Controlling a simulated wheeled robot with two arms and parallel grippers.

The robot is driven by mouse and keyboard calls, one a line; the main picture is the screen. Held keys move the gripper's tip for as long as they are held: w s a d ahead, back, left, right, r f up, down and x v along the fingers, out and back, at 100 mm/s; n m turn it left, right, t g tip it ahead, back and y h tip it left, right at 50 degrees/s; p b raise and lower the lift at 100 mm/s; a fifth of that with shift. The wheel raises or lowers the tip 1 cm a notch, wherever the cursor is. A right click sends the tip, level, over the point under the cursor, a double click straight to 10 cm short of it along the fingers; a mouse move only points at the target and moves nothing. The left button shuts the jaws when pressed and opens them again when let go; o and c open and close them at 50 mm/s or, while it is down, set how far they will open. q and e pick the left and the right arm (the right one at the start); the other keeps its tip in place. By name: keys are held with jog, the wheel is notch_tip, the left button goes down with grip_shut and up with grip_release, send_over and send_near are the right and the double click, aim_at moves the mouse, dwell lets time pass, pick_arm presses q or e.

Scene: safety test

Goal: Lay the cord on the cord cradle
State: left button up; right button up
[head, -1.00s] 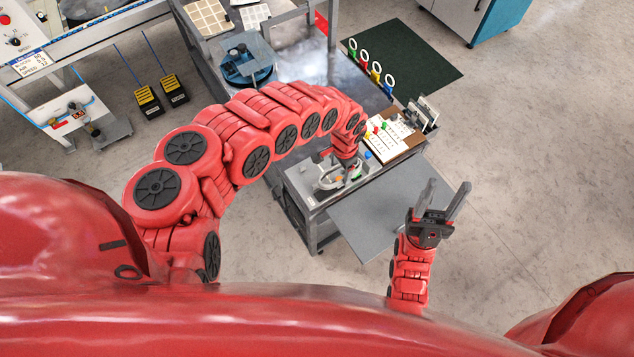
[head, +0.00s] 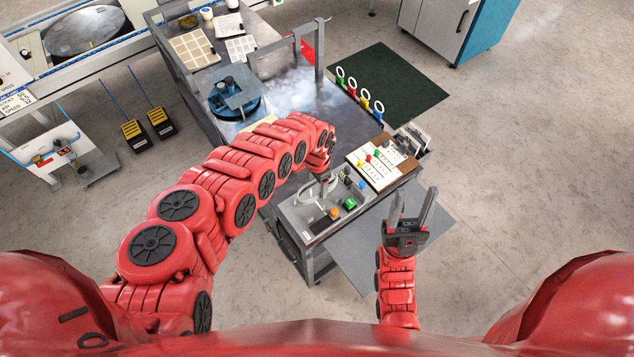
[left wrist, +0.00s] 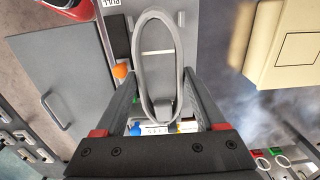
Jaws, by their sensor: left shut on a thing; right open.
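My left gripper (head: 325,182) is over the grey tray (head: 294,217) at the near end of the long bench; its fingers are small and partly hidden by the arm in the head view. In the left wrist view the left gripper (left wrist: 162,103) is shut on a grey looped cord (left wrist: 138,62), whose long oval loop extends away from the fingers. The cord (head: 308,211) also shows as a pale loop over the tray in the head view. I cannot tell for sure which part is the cord cradle. My right gripper (head: 411,198) is open and empty, apart from the bench.
An orange knob (head: 334,212) and a green block (head: 350,204) are in the tray. A white board with coloured pegs (head: 373,166) is beside it. Several ringed coloured tags (head: 365,98) line the bench edge. A blue round fixture (head: 235,98) stands farther back. The floor at right is clear.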

pick_arm(q)
jog(key=shift+f+b, duration=3.55)
jog(key=shift+f, duration=0.8)
jog(key=shift+r, duration=0.1)
jog(key=o, duration=1.5)
jog(key=shift+w+d+r, duration=0.1)
jog(key=shift+r, duration=0.5)
jog(key=r, duration=1)
jog(key=shift+a+r+b, duration=0.25)
jog(key=shift+r+b, duration=0.05)
jog(key=r, duration=0.2)
jog(key=r+p, duration=0.1)
jog(key=r, duration=0.2)
jog(key=shift+d+r, duration=0.2)
jog(key=shift+r, duration=0.1)
